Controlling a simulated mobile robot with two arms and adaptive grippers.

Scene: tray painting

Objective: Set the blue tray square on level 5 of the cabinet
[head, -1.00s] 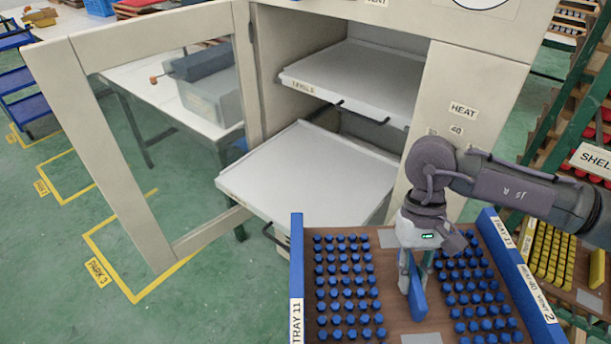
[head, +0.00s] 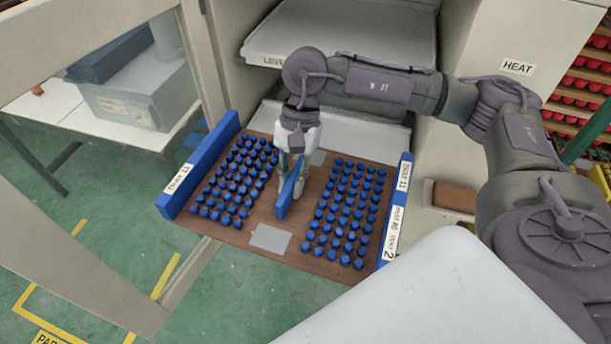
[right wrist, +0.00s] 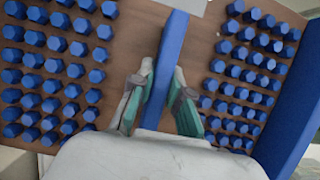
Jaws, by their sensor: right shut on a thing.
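The blue tray (head: 227,232) has a brown base, blue side rails and rows of blue pegs. It lies in front of the cabinet opening, over the lower pulled-out shelf (head: 352,131), mostly hiding it. I cannot tell whether it touches that shelf. My right gripper (head: 293,188) is shut on the tray's central blue handle. The right wrist view shows the fingers (right wrist: 163,73) on both sides of the handle (right wrist: 172,45). The upper shelf (head: 335,40) of the cabinet (head: 515,35) bears a partly hidden "LEVE..." label. My left gripper is not in view.
The open cabinet door (head: 183,45) stands left of the tray. A table (head: 70,118) with a grey box (head: 140,100) is behind it. A brown block (head: 455,196) sits right of the tray. Racks with red items (head: 585,85) stand at the far right.

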